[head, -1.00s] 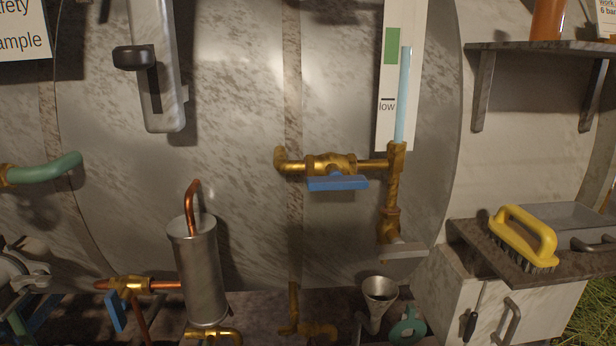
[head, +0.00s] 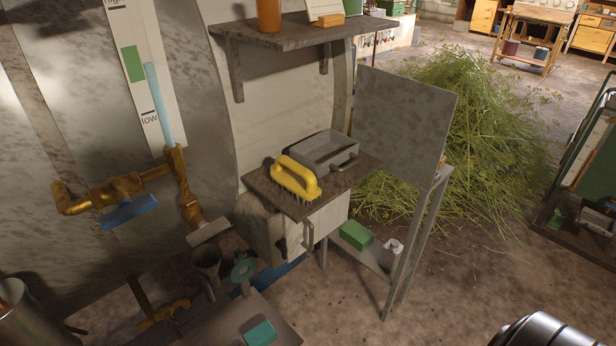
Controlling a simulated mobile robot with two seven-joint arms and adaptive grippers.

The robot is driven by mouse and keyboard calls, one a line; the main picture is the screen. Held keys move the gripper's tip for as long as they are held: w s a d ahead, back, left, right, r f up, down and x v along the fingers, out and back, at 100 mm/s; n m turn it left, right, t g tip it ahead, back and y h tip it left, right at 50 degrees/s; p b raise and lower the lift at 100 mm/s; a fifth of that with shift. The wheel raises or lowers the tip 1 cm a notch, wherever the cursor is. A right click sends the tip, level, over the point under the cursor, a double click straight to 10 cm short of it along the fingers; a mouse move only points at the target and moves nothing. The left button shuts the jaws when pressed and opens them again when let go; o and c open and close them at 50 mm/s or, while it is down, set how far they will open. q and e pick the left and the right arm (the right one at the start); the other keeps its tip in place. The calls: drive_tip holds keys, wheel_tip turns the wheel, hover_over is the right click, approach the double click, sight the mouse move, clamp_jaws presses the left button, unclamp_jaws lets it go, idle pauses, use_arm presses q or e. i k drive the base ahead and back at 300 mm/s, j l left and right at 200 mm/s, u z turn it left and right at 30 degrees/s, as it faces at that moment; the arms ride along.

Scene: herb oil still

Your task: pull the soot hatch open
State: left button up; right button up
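A pale metal box (head: 329,219) sits under the small ledge in the middle of the head view. Its front has an upright grey bar handle (head: 308,234) and looks shut. It looks like the soot hatch, but I see no label on it to confirm this. A dark-handled tool (head: 283,246) hangs at its left side. Neither of my grippers shows in the head view, so nothing is seen touching the handle.
A grey panel stand (head: 405,117) rises close on the right. Brass pipes and a funnel (head: 207,258) crowd the left. Bare floor (head: 345,310) lies in front.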

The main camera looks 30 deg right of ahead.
sight(302, 237)
drive_tip(key=z, duration=1.15)
